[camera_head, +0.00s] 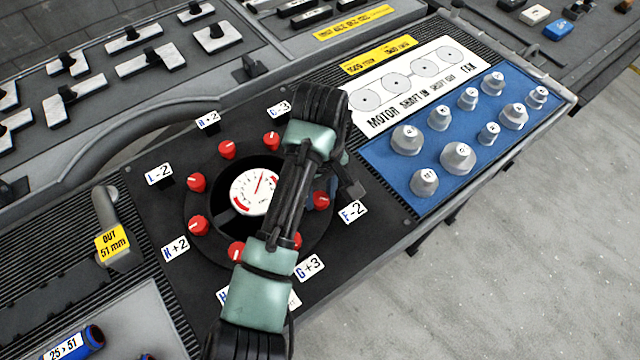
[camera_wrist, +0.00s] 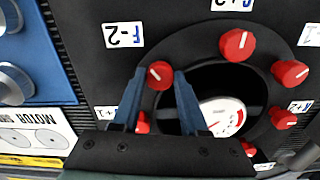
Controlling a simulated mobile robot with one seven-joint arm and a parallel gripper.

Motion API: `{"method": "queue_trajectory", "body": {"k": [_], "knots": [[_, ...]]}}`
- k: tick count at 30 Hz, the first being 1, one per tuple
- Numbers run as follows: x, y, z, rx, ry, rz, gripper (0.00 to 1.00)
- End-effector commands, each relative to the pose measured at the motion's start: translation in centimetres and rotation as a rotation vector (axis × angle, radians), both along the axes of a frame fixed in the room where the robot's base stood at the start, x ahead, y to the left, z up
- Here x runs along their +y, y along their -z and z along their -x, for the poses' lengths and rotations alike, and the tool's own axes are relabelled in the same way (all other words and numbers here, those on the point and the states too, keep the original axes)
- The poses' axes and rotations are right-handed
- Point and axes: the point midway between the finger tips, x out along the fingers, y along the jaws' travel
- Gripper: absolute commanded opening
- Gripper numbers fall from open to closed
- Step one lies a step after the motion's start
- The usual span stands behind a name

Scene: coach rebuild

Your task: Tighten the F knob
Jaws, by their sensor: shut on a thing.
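The F knob (camera_wrist: 160,75) is a red knob beside the F-2 label (camera_wrist: 123,34) in the wrist view. My gripper (camera_wrist: 161,73) has its two blue fingers on either side of the knob and is shut on it. The head view shows a red part of the F knob (camera_head: 321,200) near the F-2 label (camera_head: 352,212), partly hidden by my arm and fingers. The knob sits on a round black ring around a white dial gauge (camera_head: 257,190). The gauge also shows in the wrist view (camera_wrist: 222,115).
Several other red knobs, such as one beside G+3 (camera_wrist: 237,45), stand close around the ring. A blue panel with grey knobs (camera_head: 458,158) and a white MOTOR plate (camera_head: 410,82) lie to the right. A curved handle (camera_head: 112,225) rises at the left.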

Motion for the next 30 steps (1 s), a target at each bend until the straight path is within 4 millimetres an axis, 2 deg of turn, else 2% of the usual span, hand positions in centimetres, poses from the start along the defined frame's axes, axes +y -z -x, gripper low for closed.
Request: {"method": "queue_trajectory", "body": {"k": [2, 30], "knots": [[-0.12, -0.76, 0.18, 0.006, 0.053, 0.001, 0.00], [-0.03, -0.26, 0.09, 0.003, 0.930, 0.002, 0.00]]}}
